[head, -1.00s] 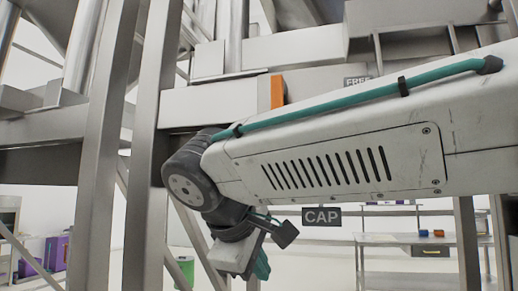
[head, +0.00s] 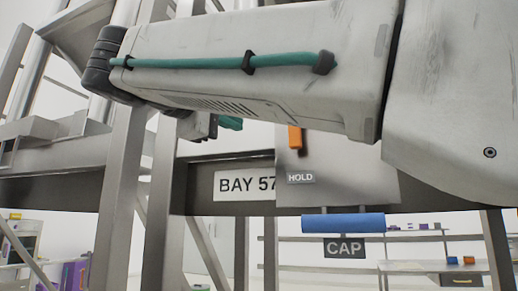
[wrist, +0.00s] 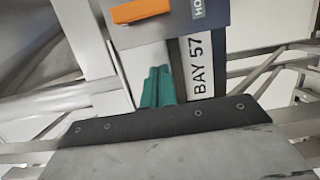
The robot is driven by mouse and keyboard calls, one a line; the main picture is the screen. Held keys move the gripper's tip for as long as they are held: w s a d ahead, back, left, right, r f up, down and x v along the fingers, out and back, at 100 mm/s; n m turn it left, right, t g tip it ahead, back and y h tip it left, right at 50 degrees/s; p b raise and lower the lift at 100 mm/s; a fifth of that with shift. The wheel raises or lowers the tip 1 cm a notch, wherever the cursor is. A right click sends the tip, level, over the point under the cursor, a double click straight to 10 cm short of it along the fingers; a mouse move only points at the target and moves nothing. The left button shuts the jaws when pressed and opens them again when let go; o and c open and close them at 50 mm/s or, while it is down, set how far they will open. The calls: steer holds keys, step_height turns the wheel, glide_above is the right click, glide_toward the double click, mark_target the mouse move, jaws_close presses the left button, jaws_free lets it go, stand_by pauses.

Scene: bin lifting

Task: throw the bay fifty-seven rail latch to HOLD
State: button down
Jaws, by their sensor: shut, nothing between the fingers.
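The orange latch handle (head: 295,137) stands on a grey plate (head: 330,183) in the head view, just above the HOLD label (head: 301,178). My arm covers the plate's upper part, so no FREE label shows. The BAY 57 sign (head: 235,186) is left of the plate. In the wrist view the orange handle (wrist: 140,11) is at the top edge, with the HOLD label (wrist: 198,8) beside it and the BAY 57 sign (wrist: 203,68) to the right. My gripper (wrist: 158,76) has its teal fingers together and empty, apart from the handle. It also shows in the head view (head: 231,123), left of the handle.
A blue bar (head: 343,223) with a CAP sign (head: 345,248) hangs below the plate. Steel posts (head: 121,190) and a cross rail (head: 60,157) stand at the left. A workbench (head: 440,268) is at the back right.

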steer(key=w+d, duration=0.2)
steer(key=d, duration=0.1)
steer(key=w+d, duration=0.2)
steer(key=d, duration=0.1)
steer(key=w+d, duration=0.2)
steer(key=d, duration=0.1)
steer(key=shift+w, duration=0.25)
